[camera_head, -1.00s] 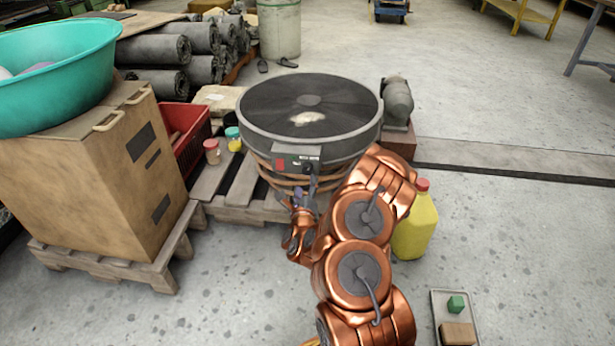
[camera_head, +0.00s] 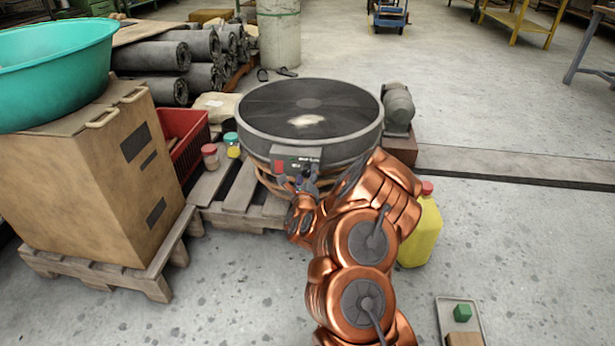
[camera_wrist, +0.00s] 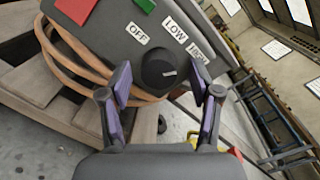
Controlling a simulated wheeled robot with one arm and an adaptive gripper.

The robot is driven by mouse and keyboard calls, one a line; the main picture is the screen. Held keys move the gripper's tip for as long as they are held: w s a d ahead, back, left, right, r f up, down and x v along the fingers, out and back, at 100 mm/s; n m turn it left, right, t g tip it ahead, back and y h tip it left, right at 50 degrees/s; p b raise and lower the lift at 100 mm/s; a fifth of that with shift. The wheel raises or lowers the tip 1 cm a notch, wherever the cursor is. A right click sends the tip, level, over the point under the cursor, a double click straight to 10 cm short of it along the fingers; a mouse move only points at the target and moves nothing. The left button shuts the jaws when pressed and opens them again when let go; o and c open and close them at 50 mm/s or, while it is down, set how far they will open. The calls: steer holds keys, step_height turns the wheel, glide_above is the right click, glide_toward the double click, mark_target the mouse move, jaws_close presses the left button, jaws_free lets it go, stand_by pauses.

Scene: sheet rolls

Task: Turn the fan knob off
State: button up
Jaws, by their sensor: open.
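The fan (camera_head: 320,117) is a large dark round drum on a wooden pallet. Its control box (camera_head: 290,160) is on the front rim, with a red patch at its left. In the wrist view the round black knob (camera_wrist: 160,70) sits on the panel below the labels OFF (camera_wrist: 137,34), LOW (camera_wrist: 174,31) and HIGH (camera_wrist: 196,52). A light mark on the knob points to the right, toward the HIGH side. My gripper (camera_wrist: 165,88) is open, its purple-padded fingers on either side of and just short of the knob. In the head view my gripper (camera_head: 305,182) is right at the box and hides the knob partly.
A yellow jug (camera_head: 424,230) stands right of my arm. Two small jars (camera_head: 210,157) and a red crate (camera_head: 183,140) are left of the fan. A cardboard box (camera_head: 90,175) carries a teal basin (camera_head: 55,70). A grey tray (camera_head: 445,318) lies at lower right. Open floor lies at front left.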

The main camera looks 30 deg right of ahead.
steer(key=c, duration=1.1)
steer(key=shift+c, duration=0.2)
steer(key=shift+r, duration=0.1)
steer(key=n+p, duration=0.2)
steer(key=n, duration=0.1)
steer(key=n+p, duration=0.1)
steer(key=n, duration=0.1)
steer(key=shift+r+n+p, duration=0.2)
steer(key=shift+n+p, duration=0.2)
steer(key=n+p, duration=0.4)
steer(key=n, duration=0.1)
steer(key=shift+w+a+r+g, duration=0.1)
steer(key=shift+g, duration=0.2)
steer(key=n+p, duration=0.4)
steer(key=n, duration=0.1)
steer(key=shift+g, duration=0.3)
steer(key=shift+f+n+p, duration=0.25)
steer(key=shift+n+p, duration=0.85)
steer(key=shift+n, duration=0.4)
steer(key=shift+h, duration=0.4)
